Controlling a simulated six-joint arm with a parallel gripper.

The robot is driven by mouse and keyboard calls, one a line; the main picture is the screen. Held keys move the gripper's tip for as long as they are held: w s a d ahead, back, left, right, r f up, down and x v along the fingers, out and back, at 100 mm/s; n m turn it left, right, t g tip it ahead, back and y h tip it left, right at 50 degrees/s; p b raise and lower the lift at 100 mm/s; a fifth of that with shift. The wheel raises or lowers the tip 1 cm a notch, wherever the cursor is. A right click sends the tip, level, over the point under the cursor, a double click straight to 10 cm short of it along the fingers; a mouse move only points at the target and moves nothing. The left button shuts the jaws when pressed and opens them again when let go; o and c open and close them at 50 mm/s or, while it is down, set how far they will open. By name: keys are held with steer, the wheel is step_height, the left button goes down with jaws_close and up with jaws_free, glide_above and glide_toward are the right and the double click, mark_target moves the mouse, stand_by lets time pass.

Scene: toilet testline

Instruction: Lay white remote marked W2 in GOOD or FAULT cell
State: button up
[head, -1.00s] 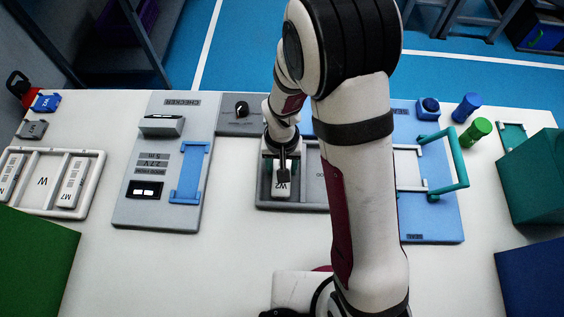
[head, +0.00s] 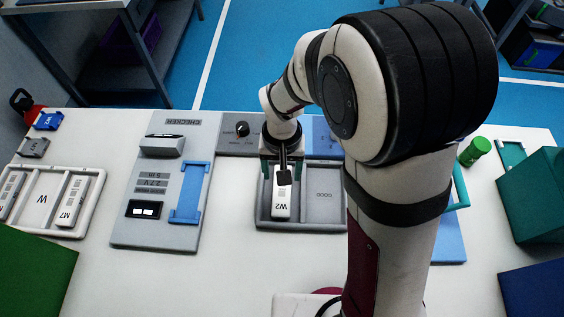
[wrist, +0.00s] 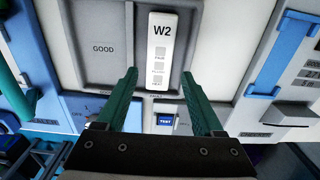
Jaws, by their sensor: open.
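The white remote marked W2 (head: 281,206) lies flat in the left cell of a grey two-cell tray (head: 302,227). It also shows in the wrist view (wrist: 160,45), label and buttons up. The cell beside it is marked GOOD (wrist: 103,48) and is empty.
A grey CHECKER panel (head: 158,232) with a blue cradle (head: 190,195) stands left of the tray. A white tray (head: 65,233) with remotes, one marked M7 (head: 70,202), is farther left. A green cylinder (head: 474,152) and green box (head: 540,195) are at right. My arm hides much of the blue panel.

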steer(key=s+d+r+m, duration=0.3)
steer(key=s+d+r, duration=0.4)
steer(key=r, duration=0.4)
steer(key=s+d+r+m+y, duration=0.1)
steer(key=s+m, duration=0.1)
steer(key=s, duration=0.8)
steer(key=shift+s+d+r+m+y, duration=0.2)
steer(key=shift+s+r+m+y, duration=0.1)
steer(key=shift+s+r+y, duration=0.1)
stand_by(0.7)
